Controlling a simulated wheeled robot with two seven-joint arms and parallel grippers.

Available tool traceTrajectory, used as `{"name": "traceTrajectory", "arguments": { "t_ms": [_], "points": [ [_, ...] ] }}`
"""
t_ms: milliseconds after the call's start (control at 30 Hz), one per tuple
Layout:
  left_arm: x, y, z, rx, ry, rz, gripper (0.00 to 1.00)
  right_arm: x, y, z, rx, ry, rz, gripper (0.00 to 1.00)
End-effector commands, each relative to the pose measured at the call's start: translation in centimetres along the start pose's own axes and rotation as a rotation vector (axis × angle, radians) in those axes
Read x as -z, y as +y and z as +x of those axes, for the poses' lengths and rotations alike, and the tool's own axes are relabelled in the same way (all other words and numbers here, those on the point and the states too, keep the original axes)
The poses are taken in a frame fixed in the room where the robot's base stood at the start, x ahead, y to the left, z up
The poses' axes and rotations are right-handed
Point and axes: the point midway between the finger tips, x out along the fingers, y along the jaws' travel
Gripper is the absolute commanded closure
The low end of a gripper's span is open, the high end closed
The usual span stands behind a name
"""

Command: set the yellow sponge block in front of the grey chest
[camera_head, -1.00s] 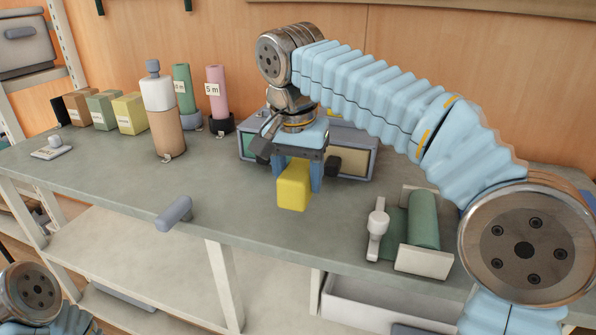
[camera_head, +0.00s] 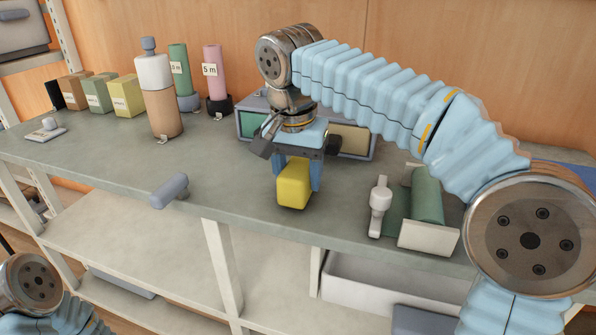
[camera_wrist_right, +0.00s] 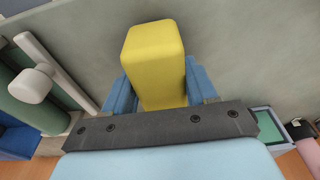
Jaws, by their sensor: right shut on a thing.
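The yellow sponge block (camera_head: 294,186) is upright between the fingers of my right gripper (camera_head: 298,176), which is shut on it. It also fills the middle of the right wrist view (camera_wrist_right: 154,65), between the blue fingers. The grey chest (camera_head: 349,139), with a green and a beige front panel, stands on the bench behind the gripper, partly hidden by it. The block is on the near side of the chest. I cannot tell whether its bottom touches the bench. My left gripper is out of view; only part of that arm shows at the lower left.
On the grey bench (camera_head: 100,157), a green roll in a holder (camera_head: 428,238) stands right of the block. A bottle (camera_head: 160,98), green and pink rolls and several small boxes stand at the left. A grey handle (camera_head: 169,190) lies at the front edge. Bench around the block is clear.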

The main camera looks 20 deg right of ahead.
Motion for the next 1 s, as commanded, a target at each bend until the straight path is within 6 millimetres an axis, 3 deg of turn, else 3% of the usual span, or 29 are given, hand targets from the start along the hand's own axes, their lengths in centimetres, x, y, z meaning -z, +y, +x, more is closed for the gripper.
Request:
{"name": "traceTrajectory", "arguments": {
  "t_ms": [533,567,600,733,1000],
  "points": [
    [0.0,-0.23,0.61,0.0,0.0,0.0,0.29,-0.12,0.01,0.87,0.001,0.0,0.001,0.86],
    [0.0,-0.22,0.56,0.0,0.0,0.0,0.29,-0.11,0.01,0.83,0.001,0.0,0.0,0.4],
    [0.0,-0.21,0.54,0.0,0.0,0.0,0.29,-0.11,0.01,0.8,0.001,0.0,0.001,0.34],
    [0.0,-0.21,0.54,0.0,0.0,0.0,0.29,-0.11,0.0,0.81,0.0,0.0,0.0,0.14],
    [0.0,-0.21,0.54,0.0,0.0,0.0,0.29,-0.12,0.0,0.82,0.0,0.0,0.0,0.13]
  ]
}}
